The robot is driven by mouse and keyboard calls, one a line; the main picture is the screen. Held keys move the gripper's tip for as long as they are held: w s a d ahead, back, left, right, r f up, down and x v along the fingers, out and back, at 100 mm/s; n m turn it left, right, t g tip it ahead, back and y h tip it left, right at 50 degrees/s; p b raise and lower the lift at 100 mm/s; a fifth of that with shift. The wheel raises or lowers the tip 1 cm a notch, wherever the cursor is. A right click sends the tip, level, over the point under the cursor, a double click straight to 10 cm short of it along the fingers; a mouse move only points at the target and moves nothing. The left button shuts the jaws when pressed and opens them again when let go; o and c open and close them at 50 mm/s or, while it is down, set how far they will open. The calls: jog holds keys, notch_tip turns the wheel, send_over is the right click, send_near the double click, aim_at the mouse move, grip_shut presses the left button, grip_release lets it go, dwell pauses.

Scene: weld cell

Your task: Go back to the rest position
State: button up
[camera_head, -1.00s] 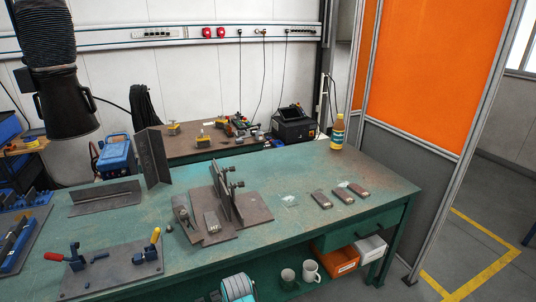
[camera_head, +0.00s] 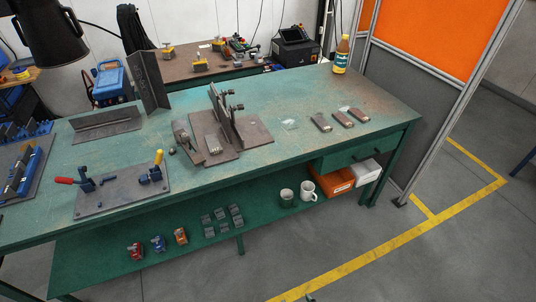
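My gripper is not clearly in view; only a tiny dark tip shows at the bottom edge, and I cannot tell what it is. The green workbench (camera_head: 270,92) stands in front of me. On it is a steel fixture (camera_head: 232,138) with upright plates and a small block beside them. A plate with red-handled and yellow-handled toggle clamps (camera_head: 122,192) lies at the front left. Three small dark metal pieces (camera_head: 332,121) lie on the right part of the bench.
A bottle (camera_head: 341,55) stands at the back right. The lower shelf holds mugs (camera_head: 307,190), an orange bin (camera_head: 338,183) and several small parts. A black extraction hood (camera_head: 50,35) hangs at upper left. An orange-panelled partition (camera_head: 425,35) stands right; floor at front right is clear.

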jog(key=s+d+r+m+t+h, duration=0.15)
jog(key=s+d+r, duration=0.25)
jog(key=s+r, duration=0.6)
jog(key=s+d+r+m+t+y, duration=0.1)
jog(key=s+d+r+t, duration=0.25)
jog(key=s+r, duration=0.6)
jog(key=s+d+r+h, duration=0.1)
jog(key=s+r, duration=0.5)
jog(key=r, duration=0.5)
jog(key=shift+s+d+t, duration=0.25)
jog(key=shift+s+t, duration=0.1)
jog(key=shift+t, duration=0.05)
